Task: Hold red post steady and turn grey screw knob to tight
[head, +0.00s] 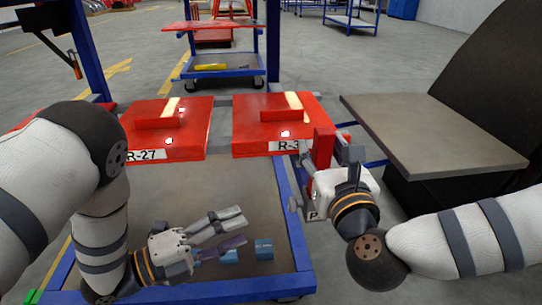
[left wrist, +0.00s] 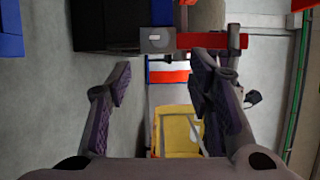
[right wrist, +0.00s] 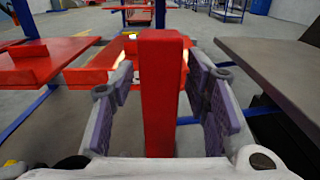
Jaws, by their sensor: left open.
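The red post (head: 323,147) stands upright on a clamp fixture at the right edge of the blue-framed table. My right gripper (head: 348,158) is at the post. In the right wrist view the red post (right wrist: 162,95) stands between its two fingers, with narrow gaps beside it, so the gripper looks open around it. The grey screw knob (head: 293,204) appears small on the left side of the fixture, low down. My left gripper (head: 240,226) is open and empty, left of the fixture. In the left wrist view a grey knob-like part (left wrist: 153,40) shows beyond its spread fingers, beside the red bar (left wrist: 212,40).
Two red panels, R-27 (head: 190,135) and another (head: 255,140), lie at the table's back. Blue blocks (head: 264,250) lie on the table (head: 255,195) near my left gripper. A grey-brown flat surface (head: 430,130) stands to the right.

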